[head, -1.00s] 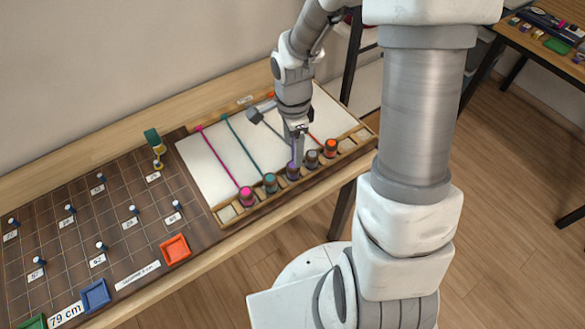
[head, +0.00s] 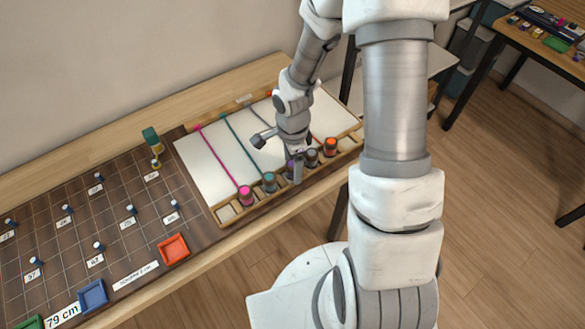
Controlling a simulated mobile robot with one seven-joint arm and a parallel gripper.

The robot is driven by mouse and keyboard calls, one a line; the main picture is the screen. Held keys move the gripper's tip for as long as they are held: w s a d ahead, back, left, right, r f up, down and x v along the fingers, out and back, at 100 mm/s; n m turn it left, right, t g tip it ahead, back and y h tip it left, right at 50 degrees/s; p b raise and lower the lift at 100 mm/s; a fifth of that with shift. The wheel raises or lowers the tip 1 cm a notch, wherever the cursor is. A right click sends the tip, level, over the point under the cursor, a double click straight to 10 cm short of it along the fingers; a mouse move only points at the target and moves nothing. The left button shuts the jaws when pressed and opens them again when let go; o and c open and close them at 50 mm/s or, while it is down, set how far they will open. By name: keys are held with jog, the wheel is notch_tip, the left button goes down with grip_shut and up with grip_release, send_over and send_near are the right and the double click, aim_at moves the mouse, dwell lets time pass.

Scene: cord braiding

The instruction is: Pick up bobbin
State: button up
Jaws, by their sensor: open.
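Several bobbins stand in a row in the wooden rack along the front edge of the white board. They are a pink one (head: 245,195), a teal one (head: 269,182), a purple one (head: 289,171), a dark grey one (head: 312,158) and an orange one (head: 330,147). My gripper (head: 297,180) points down at the rack, in front of the purple bobbin and partly hiding it. The jaws are open. The fingertips are small in this view, and I cannot tell whether they touch a bobbin.
Coloured cords run across the white board (head: 205,170). Left of it is a dark gridded board (head: 140,245) with several small pegs, an orange tray (head: 174,249) and a blue tray (head: 93,295). A green and yellow item (head: 153,142) stands at the back.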

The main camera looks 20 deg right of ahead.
grip_shut()
jog(key=shift+r, duration=0.1)
dwell(0.3)
jog(key=shift+r, duration=0.55)
jog(key=r, duration=0.2)
jog(key=d+r, duration=0.1)
jog(key=shift+d+r+p, duration=0.15)
jog(key=shift+r+p, duration=0.2)
jog(key=shift+p, duration=0.05)
jog(key=d+r, duration=0.6)
jog(key=d, duration=0.4)
jog(key=shift+s+d+p, duration=0.2)
jog(key=shift+p, duration=0.15)
